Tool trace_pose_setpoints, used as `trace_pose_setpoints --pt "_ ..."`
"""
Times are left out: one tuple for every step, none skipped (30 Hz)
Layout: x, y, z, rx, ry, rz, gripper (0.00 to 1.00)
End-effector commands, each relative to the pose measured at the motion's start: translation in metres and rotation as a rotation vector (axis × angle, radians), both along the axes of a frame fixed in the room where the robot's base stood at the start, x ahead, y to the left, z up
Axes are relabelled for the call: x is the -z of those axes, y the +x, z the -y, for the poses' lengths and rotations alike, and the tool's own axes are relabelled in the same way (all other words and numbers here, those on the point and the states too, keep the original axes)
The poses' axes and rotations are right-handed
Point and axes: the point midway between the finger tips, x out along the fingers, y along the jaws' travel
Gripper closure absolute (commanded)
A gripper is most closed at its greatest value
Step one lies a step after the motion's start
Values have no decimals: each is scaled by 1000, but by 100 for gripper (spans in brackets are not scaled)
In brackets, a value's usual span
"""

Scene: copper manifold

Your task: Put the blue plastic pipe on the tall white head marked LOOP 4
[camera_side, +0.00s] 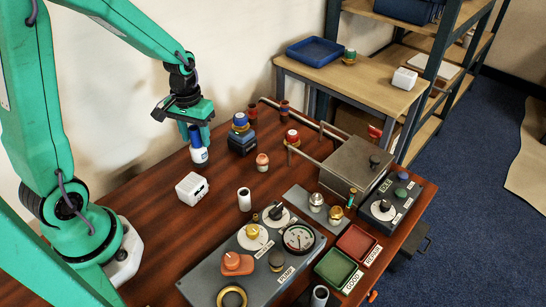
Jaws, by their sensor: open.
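The blue plastic pipe (195,135), as far as I can tell, is the short upright blue piece at the back left of the table. It appears to stand on a tall white head (199,156) with a dark band; no LOOP 4 marking is readable. My gripper (197,127) points down right over the blue piece, its open fingers at or around its upper part. The fingers hide the top of the blue piece, and I cannot tell whether they touch it. How far the blue piece is seated on the white head is also unclear.
A white box (192,188) and a white cylinder (244,199) stand in front. A dark blue block (242,143) with a blue-and-gold knob is close on the right. A grey control panel (205,283) fills the front; a metal box (345,165) stands right.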

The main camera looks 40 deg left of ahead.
Motion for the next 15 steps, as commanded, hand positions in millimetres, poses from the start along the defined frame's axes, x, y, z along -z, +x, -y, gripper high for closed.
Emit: trace_pose_setpoints --pt "-3 1 0 0 1 2 55" --pt "-5 1 0 0 1 2 55" --pt "-8 1 0 0 1 3 55" --pt "-11 1 0 0 0 3 55" --pt "-14 1 0 0 1 3 55" --pt "-18 1 0 0 0 3 55" --pt "-22 1 0 0 1 4 55" --pt "-26 1 0 0 1 4 55" --pt "-31 1 0 0 1 5 55" --pt "-36 1 0 0 1 5 55" --pt "-41 1 0 0 1 6 55" --pt "-48 1 0 0 1 5 55" --pt "-53 1 0 0 1 6 55" --pt "-58 1 0 0 1 5 55" --pt "-65 1 0 0 1 6 55"
